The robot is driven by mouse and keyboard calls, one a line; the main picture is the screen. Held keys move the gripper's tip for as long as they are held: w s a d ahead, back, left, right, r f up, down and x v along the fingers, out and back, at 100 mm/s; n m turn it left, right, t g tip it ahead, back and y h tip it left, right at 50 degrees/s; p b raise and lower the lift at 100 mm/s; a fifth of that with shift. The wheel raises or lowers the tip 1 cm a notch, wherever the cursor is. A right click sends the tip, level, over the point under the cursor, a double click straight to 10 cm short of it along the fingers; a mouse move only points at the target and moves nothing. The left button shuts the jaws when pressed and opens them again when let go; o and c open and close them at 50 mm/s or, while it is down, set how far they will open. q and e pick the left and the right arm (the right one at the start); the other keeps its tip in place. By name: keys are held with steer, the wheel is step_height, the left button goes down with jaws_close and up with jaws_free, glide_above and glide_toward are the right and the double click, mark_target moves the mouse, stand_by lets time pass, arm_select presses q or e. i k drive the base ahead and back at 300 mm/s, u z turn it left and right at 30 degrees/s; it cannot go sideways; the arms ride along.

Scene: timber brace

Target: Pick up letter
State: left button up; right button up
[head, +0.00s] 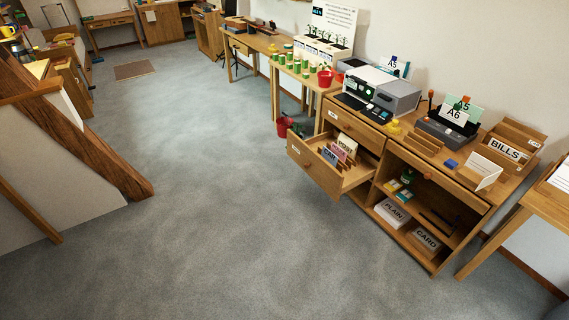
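I cannot tell for sure which item is the letter. A white sheet (486,171) stands tilted on the right part of the wooden desk (455,196), beside a wooden sorter marked BILLS (506,149). Neither of my grippers is in view.
An open drawer (316,176) with upright cards juts out from the desk. A grey printer (392,90) stands on top. Shelves below hold boxes marked PLAIN (392,213) and CARD (426,240). A timber brace (78,125) slants at left. The carpet (210,220) between is clear.

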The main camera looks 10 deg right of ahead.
mark_target(326, 154)
steer(key=u, duration=0.4)
steer(key=i, duration=1.75)
steer(key=z, duration=1.3)
steer(key=i, duration=1.1)
steer(key=z, duration=1.1)
steer(key=i, duration=0.25)
steer(key=z, duration=0.2)
